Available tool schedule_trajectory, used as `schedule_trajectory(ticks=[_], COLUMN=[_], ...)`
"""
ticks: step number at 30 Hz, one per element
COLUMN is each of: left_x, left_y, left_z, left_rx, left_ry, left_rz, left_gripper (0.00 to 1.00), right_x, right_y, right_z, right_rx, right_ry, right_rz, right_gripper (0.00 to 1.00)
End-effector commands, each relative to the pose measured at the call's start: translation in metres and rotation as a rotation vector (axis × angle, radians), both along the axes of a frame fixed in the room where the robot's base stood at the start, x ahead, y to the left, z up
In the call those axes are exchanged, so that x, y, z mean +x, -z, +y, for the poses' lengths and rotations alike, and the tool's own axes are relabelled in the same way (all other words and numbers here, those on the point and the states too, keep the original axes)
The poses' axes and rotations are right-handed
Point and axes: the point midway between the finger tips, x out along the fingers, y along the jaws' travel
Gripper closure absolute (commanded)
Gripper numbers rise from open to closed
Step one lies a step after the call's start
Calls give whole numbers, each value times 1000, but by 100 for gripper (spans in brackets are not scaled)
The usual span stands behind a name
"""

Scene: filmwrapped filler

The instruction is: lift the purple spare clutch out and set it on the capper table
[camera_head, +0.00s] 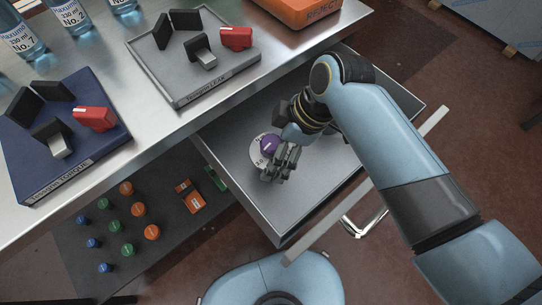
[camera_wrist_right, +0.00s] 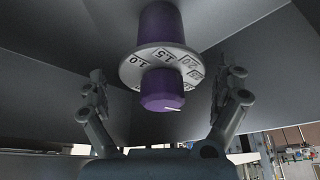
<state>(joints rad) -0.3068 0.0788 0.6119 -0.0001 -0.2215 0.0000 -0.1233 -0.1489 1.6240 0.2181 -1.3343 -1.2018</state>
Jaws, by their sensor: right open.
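The purple spare clutch (camera_head: 269,144) is in the open drawer (camera_head: 328,183), towards the drawer's left part. It has a pale disc with number marks around a purple body. The clutch (camera_wrist_right: 162,88) also shows in the right wrist view, between the two open fingers and apart from both. My right gripper (camera_head: 282,164) reaches into the drawer beside the clutch; it also shows in the wrist view (camera_wrist_right: 165,98), open and empty. The capper table (camera_head: 112,57) is the steel top above the drawer. My left gripper is not in view.
On the table stand a grey fixture plate (camera_head: 188,84), a blue fixture plate (camera_head: 62,152), an orange bin (camera_head: 305,10) and several bottles (camera_head: 22,38). A lower shelf (camera_head: 160,249) holds several coloured caps. Bare steel lies between the plates and along the table's front.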

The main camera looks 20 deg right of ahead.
Motion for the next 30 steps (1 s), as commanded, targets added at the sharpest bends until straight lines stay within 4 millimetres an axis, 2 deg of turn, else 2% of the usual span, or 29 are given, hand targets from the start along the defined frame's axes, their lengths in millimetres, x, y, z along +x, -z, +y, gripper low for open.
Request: schedule_trajectory(ticks=[3, 6, 14, 30], left_x=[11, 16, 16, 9], left_y=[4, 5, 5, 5], left_z=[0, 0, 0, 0], left_rx=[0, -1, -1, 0], left_ry=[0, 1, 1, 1], left_rz=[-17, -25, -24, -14], left_gripper=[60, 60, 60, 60], right_x=[1, 2, 3, 3], right_y=[20, 30, 32, 32], right_z=[6, 9, 10, 10], right_rx=[0, 0, 0, -1], right_ry=[0, 1, 2, 2], right_rz=[3, 3, 1, 1], right_gripper=[0, 0, 0, 69])
